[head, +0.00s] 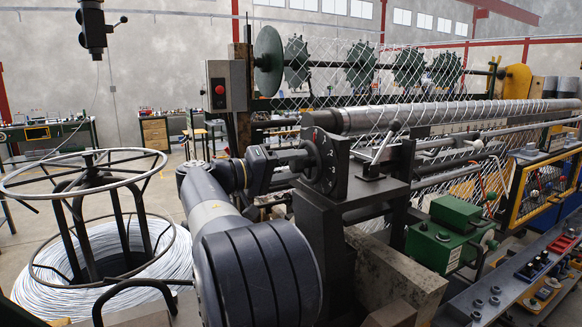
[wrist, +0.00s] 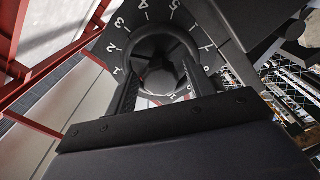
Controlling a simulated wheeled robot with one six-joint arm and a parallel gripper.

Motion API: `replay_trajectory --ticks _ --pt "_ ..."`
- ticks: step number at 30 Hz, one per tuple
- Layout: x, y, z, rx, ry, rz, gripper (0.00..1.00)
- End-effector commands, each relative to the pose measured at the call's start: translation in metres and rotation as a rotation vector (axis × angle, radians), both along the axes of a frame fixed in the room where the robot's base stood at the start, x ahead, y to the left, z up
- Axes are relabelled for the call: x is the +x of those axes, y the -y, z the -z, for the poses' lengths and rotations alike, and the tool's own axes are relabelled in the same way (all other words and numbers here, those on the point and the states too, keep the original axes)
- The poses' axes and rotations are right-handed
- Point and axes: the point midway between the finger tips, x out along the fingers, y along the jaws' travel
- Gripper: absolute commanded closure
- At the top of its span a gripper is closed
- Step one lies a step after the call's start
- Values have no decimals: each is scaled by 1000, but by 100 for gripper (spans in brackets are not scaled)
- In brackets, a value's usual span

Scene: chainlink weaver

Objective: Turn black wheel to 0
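The black wheel (wrist: 160,74) is a dark round knob with a recessed, lobed centre, in front of a black dial plate (wrist: 120,45) with white numbers. In the wrist view 1 to 3 run up the left side, with more numbers above and to the right; I cannot make out a 0. My gripper (wrist: 160,84) has its two fingers on opposite sides of the wheel. Whether they press on its rim is unclear. In the head view my gripper (head: 304,161) reaches the wheel (head: 318,160) from the left, and the dial plate (head: 334,163) stands upright behind it.
A lever with a dark ball (head: 394,126) stands just right of the dial. A green box (head: 450,231) with handles is lower right. A control box with a red button (head: 219,90) is upper left. A wire coil (head: 110,262) lies left of my arm.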

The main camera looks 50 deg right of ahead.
Motion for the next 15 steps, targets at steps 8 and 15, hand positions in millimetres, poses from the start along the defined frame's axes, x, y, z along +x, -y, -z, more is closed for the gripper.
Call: replay_trajectory --ticks 8,15 --pt "0 0 0 0 0 0 44" --pt "9 -25 3 -1 2 -4 44"
